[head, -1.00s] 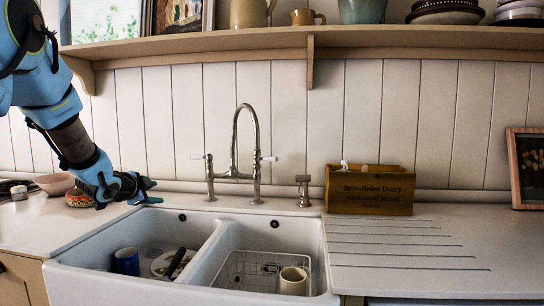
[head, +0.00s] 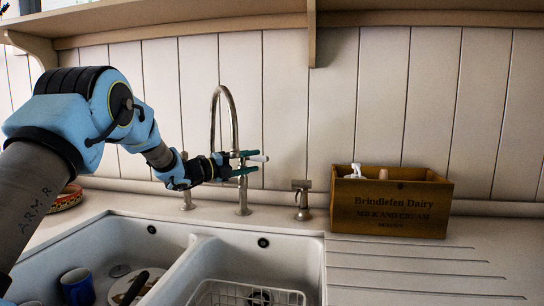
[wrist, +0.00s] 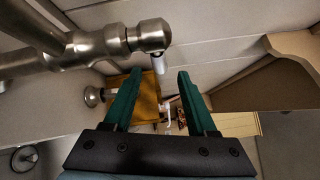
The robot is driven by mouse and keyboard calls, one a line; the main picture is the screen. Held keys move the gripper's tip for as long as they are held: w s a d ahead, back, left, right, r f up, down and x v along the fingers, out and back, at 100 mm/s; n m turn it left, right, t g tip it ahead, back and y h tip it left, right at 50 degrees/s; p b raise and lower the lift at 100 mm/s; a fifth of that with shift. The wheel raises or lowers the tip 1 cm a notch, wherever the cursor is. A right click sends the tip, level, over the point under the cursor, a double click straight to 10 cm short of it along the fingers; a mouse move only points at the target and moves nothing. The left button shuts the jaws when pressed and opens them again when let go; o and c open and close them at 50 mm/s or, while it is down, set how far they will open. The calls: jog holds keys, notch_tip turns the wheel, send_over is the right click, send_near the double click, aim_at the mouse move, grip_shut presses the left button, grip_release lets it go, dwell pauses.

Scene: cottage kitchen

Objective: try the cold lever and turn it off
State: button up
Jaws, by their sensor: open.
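The bridge tap (head: 216,110) stands behind the double sink, with a tall curved metal spout. I see no water stream. Its right-hand lever (head: 263,158) has a white handle, seen from the wrist as a white stub (wrist: 165,66) on a metal valve body (wrist: 105,42). No hot or cold mark is readable. My gripper (head: 254,162) is open, with its teal fingers at this right lever. In the wrist view the gripper (wrist: 159,74) has the white handle near its fingertips, between them in the picture; contact is unclear. My arm partly hides the tap's left side.
A metal dispenser (head: 302,196) and a wooden dairy crate (head: 390,208) stand right of the tap. The sink (head: 115,235) holds a blue mug (head: 77,287) and a wire rack (head: 243,293). A shelf (head: 190,22) runs above. The ridged drainer at right is clear.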

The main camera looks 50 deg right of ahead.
jog(key=p+x, duration=0.2)
jog(key=x, duration=0.6)
jog(key=shift+p, duration=0.3)
grip_shut()
dwell(1.0)
